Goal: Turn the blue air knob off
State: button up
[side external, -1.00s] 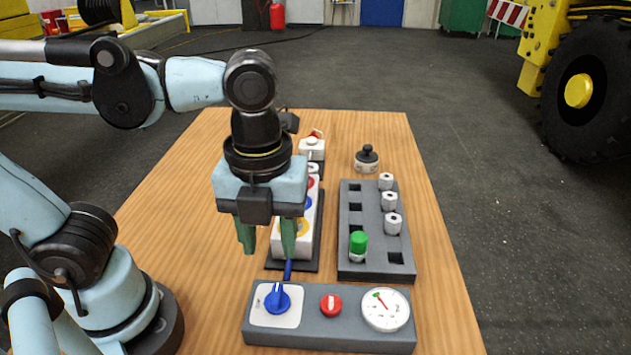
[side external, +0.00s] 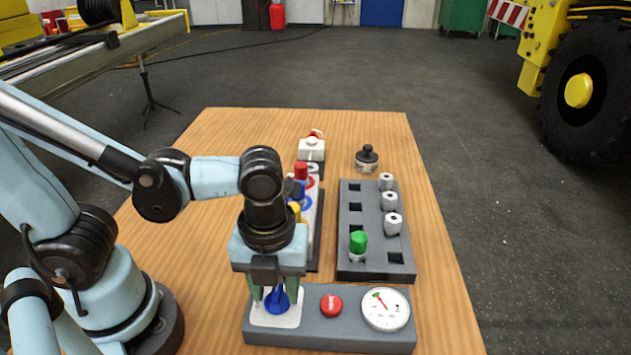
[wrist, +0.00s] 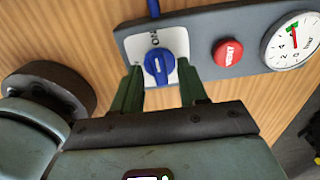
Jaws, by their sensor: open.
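The blue air knob (side external: 277,304) sits on a white plate (side external: 262,321) at the left end of the grey control box (side external: 350,338). In the wrist view, the knob (wrist: 158,70) has a white line on its raised grip, which points toward the "ON" lettering. My gripper (side external: 275,294) points down over the knob. In the wrist view, its two green fingers (wrist: 160,75) are apart, one on each side of the knob. I cannot tell whether they touch it.
A red button (side external: 331,305) and a white gauge (side external: 385,309) share the control box. Behind stand a grey tray (side external: 375,270) with a green-capped part (side external: 358,244) and several fittings, and a white block with coloured caps. The table's right side is clear.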

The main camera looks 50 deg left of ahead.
jog(key=shift+f, duration=0.2)
grip_shut()
